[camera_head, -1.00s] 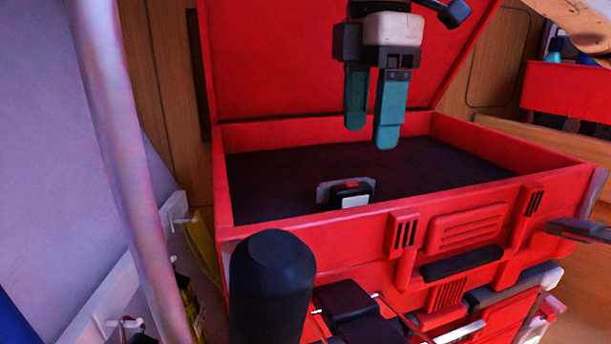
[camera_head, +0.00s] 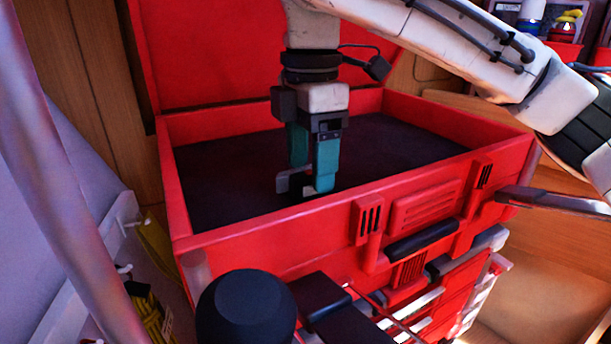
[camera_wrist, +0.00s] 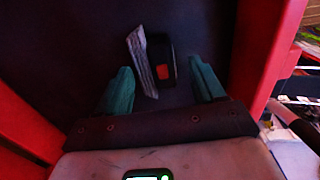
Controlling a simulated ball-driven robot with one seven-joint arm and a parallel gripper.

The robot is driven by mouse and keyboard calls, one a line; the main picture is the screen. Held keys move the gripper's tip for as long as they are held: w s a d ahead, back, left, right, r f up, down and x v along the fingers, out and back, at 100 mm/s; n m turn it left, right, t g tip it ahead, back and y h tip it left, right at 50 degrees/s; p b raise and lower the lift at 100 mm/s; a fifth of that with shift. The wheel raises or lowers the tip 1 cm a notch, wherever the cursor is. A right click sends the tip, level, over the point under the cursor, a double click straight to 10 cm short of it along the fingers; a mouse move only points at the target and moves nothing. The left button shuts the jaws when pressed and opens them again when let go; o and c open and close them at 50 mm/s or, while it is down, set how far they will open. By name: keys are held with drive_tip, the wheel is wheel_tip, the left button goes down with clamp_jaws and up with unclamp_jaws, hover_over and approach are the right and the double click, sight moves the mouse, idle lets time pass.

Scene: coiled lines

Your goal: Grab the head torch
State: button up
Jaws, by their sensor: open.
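The head torch (camera_wrist: 164,68) is a small black block with a red button and a grey strap along its left side in the wrist view. It lies on the dark floor of the open red case (camera_head: 330,215). My gripper (camera_wrist: 162,70) is open, with one teal finger on each side of the torch and visible space between. In the head view my gripper (camera_head: 311,176) reaches down inside the case.
The case walls stand around the gripper, and the front wall (camera_head: 400,200) is close to the torch. The raised lid (camera_head: 240,60) is behind. The case floor (camera_head: 400,145) to the right is bare.

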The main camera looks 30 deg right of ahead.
drive_tip(key=shift+f, duration=1)
drive_tip(key=c, duration=1.1)
drive_tip(key=shift+r, duration=0.1)
drive_tip(key=shift+c, duration=0.2)
